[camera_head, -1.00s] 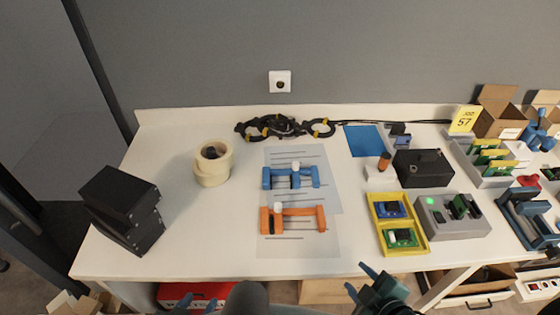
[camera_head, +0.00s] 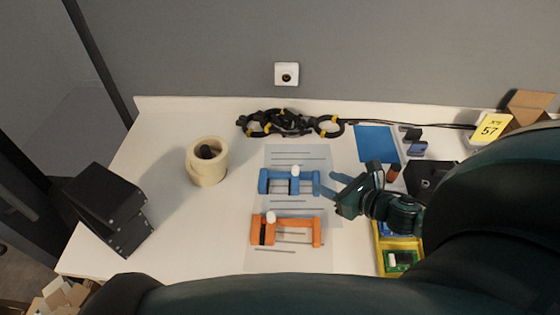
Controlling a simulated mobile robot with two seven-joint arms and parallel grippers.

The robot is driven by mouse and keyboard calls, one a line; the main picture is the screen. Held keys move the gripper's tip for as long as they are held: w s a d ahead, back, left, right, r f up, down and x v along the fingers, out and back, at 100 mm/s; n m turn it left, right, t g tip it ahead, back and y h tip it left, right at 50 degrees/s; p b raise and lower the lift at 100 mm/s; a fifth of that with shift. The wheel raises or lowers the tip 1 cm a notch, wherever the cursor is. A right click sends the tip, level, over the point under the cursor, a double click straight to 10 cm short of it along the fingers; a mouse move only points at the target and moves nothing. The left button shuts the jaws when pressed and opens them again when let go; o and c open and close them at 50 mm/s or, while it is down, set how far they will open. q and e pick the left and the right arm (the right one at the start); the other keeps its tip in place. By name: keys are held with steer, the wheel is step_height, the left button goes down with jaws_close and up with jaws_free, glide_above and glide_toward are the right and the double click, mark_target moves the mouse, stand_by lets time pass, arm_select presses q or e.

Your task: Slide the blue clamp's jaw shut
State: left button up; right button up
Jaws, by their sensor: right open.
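The blue clamp (camera_head: 279,187) lies on a pale sheet in the middle of the table. It has a block at each end, and a middle block with a white knob (camera_head: 295,170) stands between them, nearer the right end. A gap shows between the left block and the middle one. My right gripper (camera_head: 328,184) comes in from the right. It is open and empty, with its fingertips close to the clamp's right end; I cannot tell whether they touch it. My left gripper is not in view.
An orange clamp (camera_head: 288,238) lies just in front of the blue one. A tape roll (camera_head: 207,172) stands to the left, and black boxes (camera_head: 104,205) are stacked at the left edge. Black cables (camera_head: 275,123) lie behind. A yellow tray (camera_head: 400,243) is partly hidden by my right arm.

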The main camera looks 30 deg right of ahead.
mark_target(297, 169)
steer(key=shift+w+a+f, duration=0.1)
steer(key=shift+w, duration=0.45)
steer(key=x, duration=1.2)
steer(key=shift+s+a, duration=0.1)
jaws_close()
